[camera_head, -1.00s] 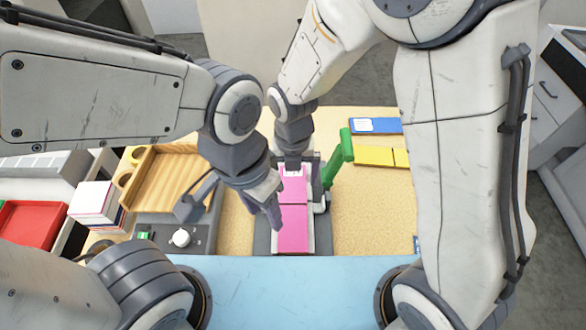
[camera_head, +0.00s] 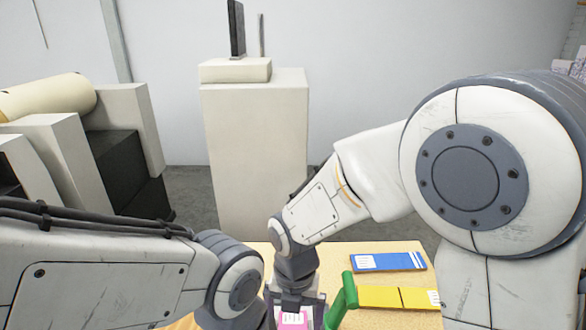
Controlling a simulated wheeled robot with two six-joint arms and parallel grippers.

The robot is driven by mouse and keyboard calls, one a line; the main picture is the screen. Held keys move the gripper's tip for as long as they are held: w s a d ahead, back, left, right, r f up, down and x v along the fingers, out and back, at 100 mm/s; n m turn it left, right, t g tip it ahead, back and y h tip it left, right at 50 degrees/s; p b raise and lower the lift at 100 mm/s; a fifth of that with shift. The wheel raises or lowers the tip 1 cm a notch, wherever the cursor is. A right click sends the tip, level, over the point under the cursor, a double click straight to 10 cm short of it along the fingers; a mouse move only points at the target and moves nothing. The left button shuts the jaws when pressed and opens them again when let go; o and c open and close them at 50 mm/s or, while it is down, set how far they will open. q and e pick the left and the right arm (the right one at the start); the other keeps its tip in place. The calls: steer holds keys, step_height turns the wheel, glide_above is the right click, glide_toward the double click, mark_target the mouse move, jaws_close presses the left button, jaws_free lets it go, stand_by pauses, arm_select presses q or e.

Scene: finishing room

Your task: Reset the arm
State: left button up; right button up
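My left arm comes in from the left and ends at the bottom edge, so its gripper is out of the picture. My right arm reaches down from the right to the table. Its gripper (camera_head: 296,304) is over a device with a green handle (camera_head: 342,300) and a pink piece (camera_head: 293,320). The fingers are mostly hidden, and I cannot tell whether they are open or shut or touch the pink piece. The lower part of the device is cut off by the bottom edge.
A blue booklet (camera_head: 395,262) and yellow pieces (camera_head: 380,297) lie on the tan table (camera_head: 345,258), right of the green handle. A white cabinet (camera_head: 255,150) stands behind the table. White and dark boxes (camera_head: 125,165) and a cream roll (camera_head: 50,97) are at the left.

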steer(key=s+d+r+m+b, duration=0.1)
steer(key=s+m, duration=0.5)
steer(key=m, duration=0.7)
steer(key=s+d+r+m+y+b, duration=0.1)
steer(key=s+d+r+m+b, duration=0.1)
steer(key=s+m, duration=0.5)
steer(key=d+m, duration=0.1)
steer(key=m, duration=0.5)
steer(key=shift+s+d+m, duration=0.25)
steer(key=shift+d+m, duration=0.05)
steer(key=shift+m, duration=0.1)
